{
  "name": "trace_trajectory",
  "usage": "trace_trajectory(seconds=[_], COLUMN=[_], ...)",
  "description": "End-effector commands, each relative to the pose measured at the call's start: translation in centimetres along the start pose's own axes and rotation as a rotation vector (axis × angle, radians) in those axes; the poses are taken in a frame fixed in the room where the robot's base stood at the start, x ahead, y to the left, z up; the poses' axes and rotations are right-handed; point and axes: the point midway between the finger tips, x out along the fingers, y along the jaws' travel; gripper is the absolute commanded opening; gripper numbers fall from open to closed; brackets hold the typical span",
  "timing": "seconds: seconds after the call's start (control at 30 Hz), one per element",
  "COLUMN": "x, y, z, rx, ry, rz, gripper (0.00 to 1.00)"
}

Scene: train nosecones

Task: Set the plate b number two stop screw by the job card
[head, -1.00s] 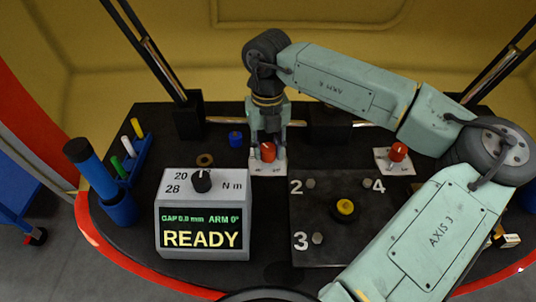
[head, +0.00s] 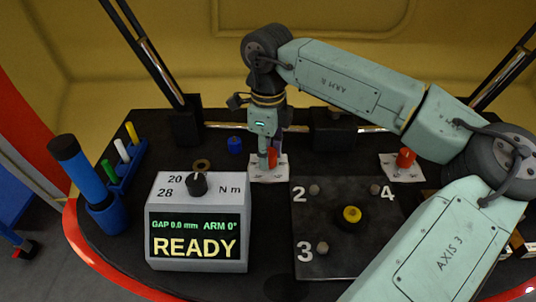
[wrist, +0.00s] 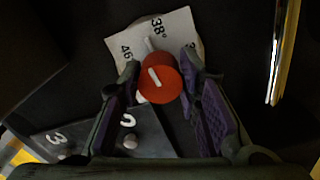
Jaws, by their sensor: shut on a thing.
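My gripper (head: 268,155) points down at the left red stop knob (head: 272,159). In the wrist view the fingers (wrist: 155,92) stand on either side of this red knob (wrist: 160,84), shut on it. A white line marks its top. Its white card (wrist: 178,32) shows "38°" and "46"; another mark is cut off. The dark plate (head: 335,265) has numbers 2, 3 and 4, each beside a grey screw head, and a yellow-topped piece (head: 352,214) in the middle. The screw by the 2 (head: 314,190) is bare. No job card can be made out.
A grey console (head: 198,262) reads "GAP 0.0 mm ARM 0° READY"; its black dial (head: 197,184) sits by "20" and "28 N m". A second red knob (head: 405,158) stands on a card at right. A blue tool (head: 80,170) and a blue rack of pegs (head: 128,166) are at left.

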Motion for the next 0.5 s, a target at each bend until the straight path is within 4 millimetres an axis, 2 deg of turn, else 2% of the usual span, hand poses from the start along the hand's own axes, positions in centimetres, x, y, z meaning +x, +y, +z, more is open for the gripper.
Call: trace_trajectory(seconds=[0.5], x=[0.02], y=[0.10], z=[0.09], rx=[-0.482], ry=[-0.003], rz=[-0.002], gripper=[0.03])
